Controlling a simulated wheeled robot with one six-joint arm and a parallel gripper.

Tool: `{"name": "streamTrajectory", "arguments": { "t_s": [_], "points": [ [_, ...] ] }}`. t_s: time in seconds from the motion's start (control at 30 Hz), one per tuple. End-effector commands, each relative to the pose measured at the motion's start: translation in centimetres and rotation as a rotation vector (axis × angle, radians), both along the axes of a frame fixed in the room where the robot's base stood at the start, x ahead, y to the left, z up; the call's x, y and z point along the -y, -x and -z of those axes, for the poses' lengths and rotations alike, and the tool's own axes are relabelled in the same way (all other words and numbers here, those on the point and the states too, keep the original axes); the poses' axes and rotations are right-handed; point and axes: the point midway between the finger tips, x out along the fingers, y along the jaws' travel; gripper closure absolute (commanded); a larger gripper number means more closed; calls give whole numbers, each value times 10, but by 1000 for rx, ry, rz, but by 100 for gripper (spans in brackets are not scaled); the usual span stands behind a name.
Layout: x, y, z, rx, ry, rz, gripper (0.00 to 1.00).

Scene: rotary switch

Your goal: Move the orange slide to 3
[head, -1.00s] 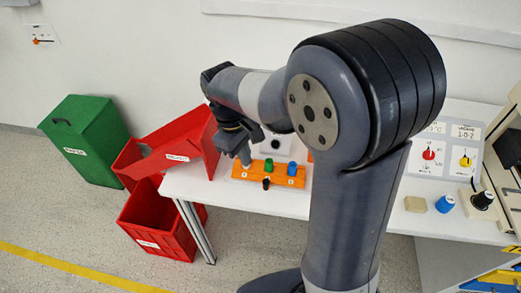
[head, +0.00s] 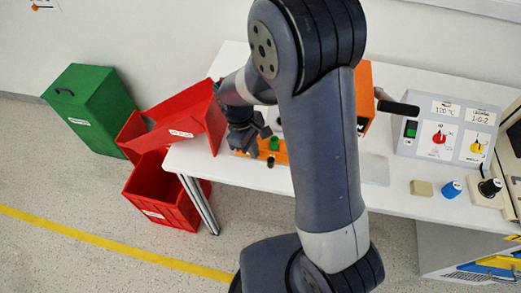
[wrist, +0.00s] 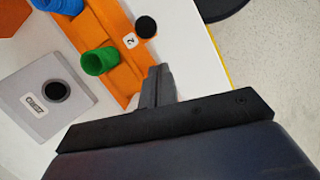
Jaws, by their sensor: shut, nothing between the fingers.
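The orange board (head: 283,157) lies on the white table, partly hidden behind my arm. It carries a green knob (head: 274,143), and a black knob (head: 270,163) is at its front edge. In the wrist view the board (wrist: 92,30) shows a label with 2 (wrist: 130,40), the green knob (wrist: 100,61), a blue knob (wrist: 60,5) and the black knob (wrist: 146,27). I cannot tell which part is the orange slide, and no label 3 is readable. My gripper (wrist: 157,72) is shut and empty, its fingertips over one end of the board; contact is unclear.
A grey box with a black button (wrist: 45,95) is beside the board. Red bins (head: 165,190) and a green bin (head: 87,110) stand at left. An orange box (head: 366,90) with a black handle and a control panel (head: 445,128) are at right. The front floor is clear.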

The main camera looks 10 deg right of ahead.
Motion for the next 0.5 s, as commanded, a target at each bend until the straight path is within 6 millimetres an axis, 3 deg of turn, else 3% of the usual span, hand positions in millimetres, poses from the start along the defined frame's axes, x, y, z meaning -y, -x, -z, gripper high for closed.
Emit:
{"name": "streamTrajectory", "arguments": {
  "t_s": [0.2, 0.5],
  "points": [
    [16, 12, -1, 0, 0, 2, 100],
    [18, 13, -1, 1, -1, 1, 100]
  ]
}}
